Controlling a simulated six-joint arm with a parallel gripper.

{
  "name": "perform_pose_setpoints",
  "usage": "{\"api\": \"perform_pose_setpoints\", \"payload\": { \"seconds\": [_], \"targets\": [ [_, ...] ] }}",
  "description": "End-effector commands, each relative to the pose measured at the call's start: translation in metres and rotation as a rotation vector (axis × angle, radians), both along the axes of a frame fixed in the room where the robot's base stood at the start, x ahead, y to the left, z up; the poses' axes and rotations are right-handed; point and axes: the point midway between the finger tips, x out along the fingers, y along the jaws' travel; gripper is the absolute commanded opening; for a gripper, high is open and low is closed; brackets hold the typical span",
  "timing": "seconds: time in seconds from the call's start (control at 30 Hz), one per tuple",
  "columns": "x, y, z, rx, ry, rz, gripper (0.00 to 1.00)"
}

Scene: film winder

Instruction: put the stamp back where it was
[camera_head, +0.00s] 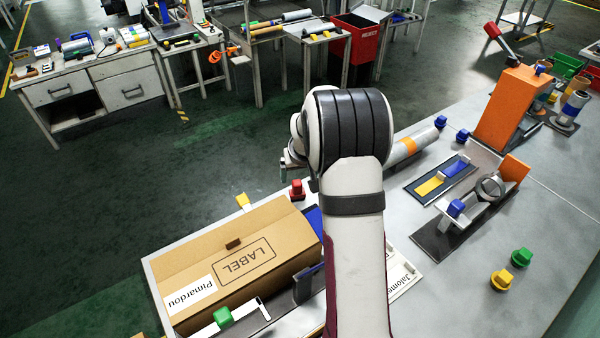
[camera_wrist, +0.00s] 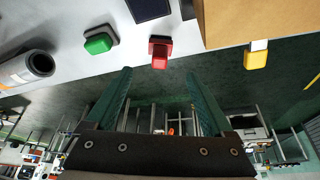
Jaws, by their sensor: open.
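Several small coloured knobbed blocks look like stamps; I cannot tell which one is the task's stamp. A red one (camera_head: 297,190) stands at the table's far edge, right of the cardboard box. The red block (camera_wrist: 159,50) lies just beyond my fingertips in the wrist view, in line with the gap and apart from them. A green block (camera_wrist: 100,40) and a yellow block (camera_wrist: 256,55) stand on either side. My gripper (camera_wrist: 158,75) is open and empty, its green fingers spread. In the head view my arm hides most of it.
The cardboard box (camera_head: 195,262) marked LABEL fills the table's left part, with a green block (camera_head: 223,317) before it. Right of my arm stand a film winder fixture (camera_head: 470,213), an orange machine (camera_head: 512,105) and a dark tray (camera_head: 442,180).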

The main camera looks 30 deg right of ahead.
Motion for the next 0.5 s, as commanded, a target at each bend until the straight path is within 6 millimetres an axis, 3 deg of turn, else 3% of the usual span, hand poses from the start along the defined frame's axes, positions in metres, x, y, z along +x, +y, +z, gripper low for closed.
{"api": "perform_pose_setpoints", "payload": {
  "seconds": [0.27,0.37,0.47,0.5],
  "targets": [
    [-0.008,0.01,0.017,0.009,0.005,0.001,0.87],
    [-0.034,0.061,0.05,0.065,0.037,0.005,0.87],
    [-0.1,0.142,0.09,0.159,0.117,0.0,0.87],
    [-0.134,0.171,0.101,0.194,0.155,-0.005,0.87]
  ]
}}
